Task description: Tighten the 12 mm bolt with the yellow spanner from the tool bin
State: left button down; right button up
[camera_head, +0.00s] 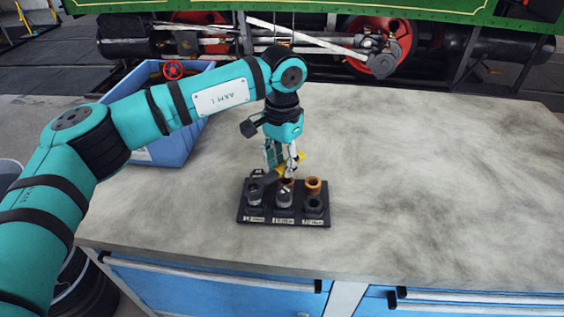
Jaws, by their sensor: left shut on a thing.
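My left gripper (289,165) is shut on the yellow spanner (302,159), just above the back of a dark bolt block (284,221). Only a short piece of the yellow handle shows beside the fingers. A grey end seems to reach left and down toward the back left of the block. The block carries several upright bolts in two rows, some steel-coloured, some dark and some copper-coloured, such as the one at back right (313,184). Labels on its front edge are too small to read, so I cannot tell which is the 12 mm bolt. My right gripper is out of view.
A blue bin (186,143) stands on the left of the grey worktop (430,180), partly behind my left arm. A red handwheel (173,70) shows at its back. The worktop's right side is clear.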

pick_arm(q)
jog(key=shift+r, duration=0.55)
dwell(1.1)
jog(key=shift+r+p, duration=0.45)
jog(key=shift+r, duration=0.15)
dwell(0.4)
jog(key=shift+r+p, duration=0.8)
jog(key=shift+r, duration=0.6)
